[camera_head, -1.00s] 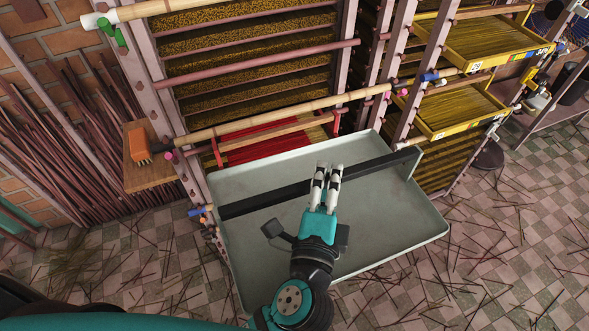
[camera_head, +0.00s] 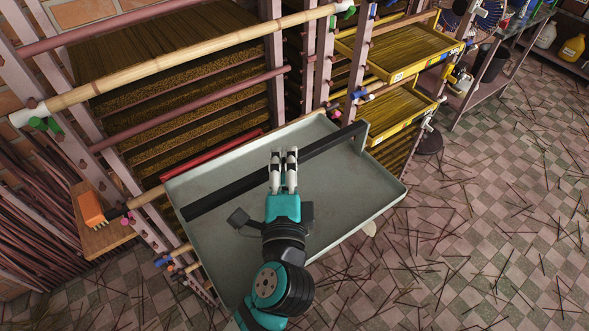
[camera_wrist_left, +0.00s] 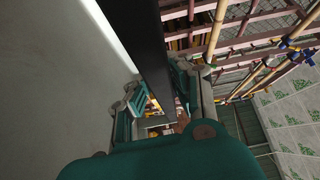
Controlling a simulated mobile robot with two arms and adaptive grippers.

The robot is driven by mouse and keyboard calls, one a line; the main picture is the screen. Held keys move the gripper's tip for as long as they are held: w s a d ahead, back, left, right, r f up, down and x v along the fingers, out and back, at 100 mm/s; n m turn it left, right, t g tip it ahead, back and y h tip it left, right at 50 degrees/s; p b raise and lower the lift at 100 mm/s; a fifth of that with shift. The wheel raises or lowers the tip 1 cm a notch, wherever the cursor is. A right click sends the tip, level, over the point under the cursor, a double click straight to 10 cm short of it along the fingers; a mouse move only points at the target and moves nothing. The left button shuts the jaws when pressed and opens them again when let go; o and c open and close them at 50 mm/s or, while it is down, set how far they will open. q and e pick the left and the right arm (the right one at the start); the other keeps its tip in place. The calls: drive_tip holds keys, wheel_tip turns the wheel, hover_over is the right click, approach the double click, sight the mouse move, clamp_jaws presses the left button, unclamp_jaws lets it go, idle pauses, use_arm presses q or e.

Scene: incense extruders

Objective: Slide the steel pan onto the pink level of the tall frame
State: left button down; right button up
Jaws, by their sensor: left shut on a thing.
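The steel pan (camera_head: 335,185) is a wide, shallow grey tray with a dark bar (camera_head: 225,187) across it. It is held in front of the tall frame (camera_head: 272,70), its far edge close to the frame's front. My left gripper (camera_head: 283,156) is shut on the bar; in the left wrist view the bar (camera_wrist_left: 148,45) runs between the fingers (camera_wrist_left: 160,95). A pink peg (camera_head: 127,220) marks a level on the frame's left post, with a green peg (camera_head: 45,124) above and a blue peg (camera_head: 161,260) below. The pan hides much of the pink level. My right gripper is not in view.
Bamboo poles (camera_head: 180,65) cross the frame's front, with filled trays (camera_head: 165,88) behind. Yellow trays (camera_head: 400,50) stick out at the right. An orange block (camera_head: 90,208) sits on a wooden shelf at left. The tiled floor (camera_head: 500,210) has scattered sticks; room is open at right.

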use_arm(q)
drive_tip(key=w+a+f+b, duration=0.1)
drive_tip(key=w+a, duration=0.7)
drive_tip(key=w, duration=0.4)
drive_tip(key=w+a+f, duration=0.1)
drive_tip(key=w+a, duration=0.8)
drive_tip(key=w, duration=0.4)
drive_tip(key=shift+w+f+b, duration=0.15)
drive_tip(key=shift+f+b, duration=0.05)
drive_tip(key=shift+b, duration=0.2)
drive_tip(key=shift+a, duration=0.1)
idle(0.3)
drive_tip(key=c, duration=0.8)
unclamp_jaws()
drive_tip(key=shift+f, duration=0.15)
drive_tip(key=shift+c, duration=0.2)
